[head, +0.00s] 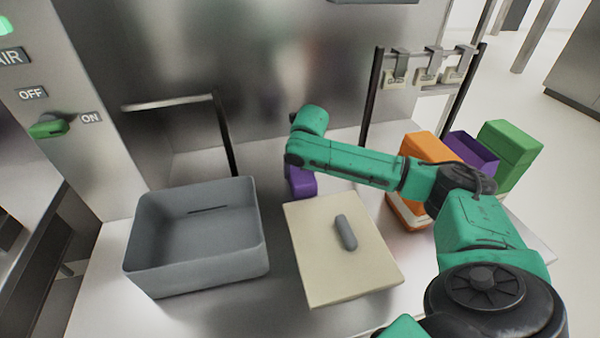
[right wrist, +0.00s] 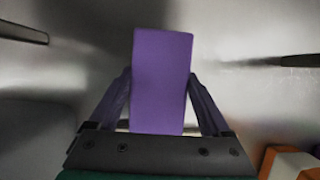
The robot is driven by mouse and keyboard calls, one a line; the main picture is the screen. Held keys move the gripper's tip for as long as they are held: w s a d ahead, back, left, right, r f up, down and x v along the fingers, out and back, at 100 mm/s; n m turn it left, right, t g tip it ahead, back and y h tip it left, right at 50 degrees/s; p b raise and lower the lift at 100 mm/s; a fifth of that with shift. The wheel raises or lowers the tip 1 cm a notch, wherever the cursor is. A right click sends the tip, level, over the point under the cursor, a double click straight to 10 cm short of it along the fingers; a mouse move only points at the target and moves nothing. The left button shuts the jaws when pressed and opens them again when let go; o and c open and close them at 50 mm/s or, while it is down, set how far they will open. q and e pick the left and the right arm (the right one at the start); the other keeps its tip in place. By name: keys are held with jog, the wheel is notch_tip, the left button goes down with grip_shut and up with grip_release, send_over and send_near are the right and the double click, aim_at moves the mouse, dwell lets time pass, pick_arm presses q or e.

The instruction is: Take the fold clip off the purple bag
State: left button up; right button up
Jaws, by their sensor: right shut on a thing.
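The purple bag (head: 472,150) stands at the right between an orange and a green one; its top looks open and dark inside. A purple block (right wrist: 162,80), which I take to be the fold clip, is between the two fingers of my right gripper (right wrist: 160,90), which is shut on it. In the head view the purple block (head: 301,181) shows below my right wrist, well left of the bag and apart from it. My right arm hides the fingers there. My left gripper is not in view.
A grey open bin (head: 197,283) stands on the left of the counter. A cream lid (head: 330,270) with a grey handle lies beside it. The orange bag (head: 430,146) and green bag (head: 508,150) flank the purple one. A rack with hanging clips (head: 428,60) stands behind.

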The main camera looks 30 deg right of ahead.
jog(key=shift+w+f, duration=0.1)
jog(key=shift+f, duration=0.3)
jog(key=o, duration=1.4)
jog(key=shift+c, duration=0.2)
jog(key=v, duration=1.2)
jog(key=shift+p, duration=0.35)
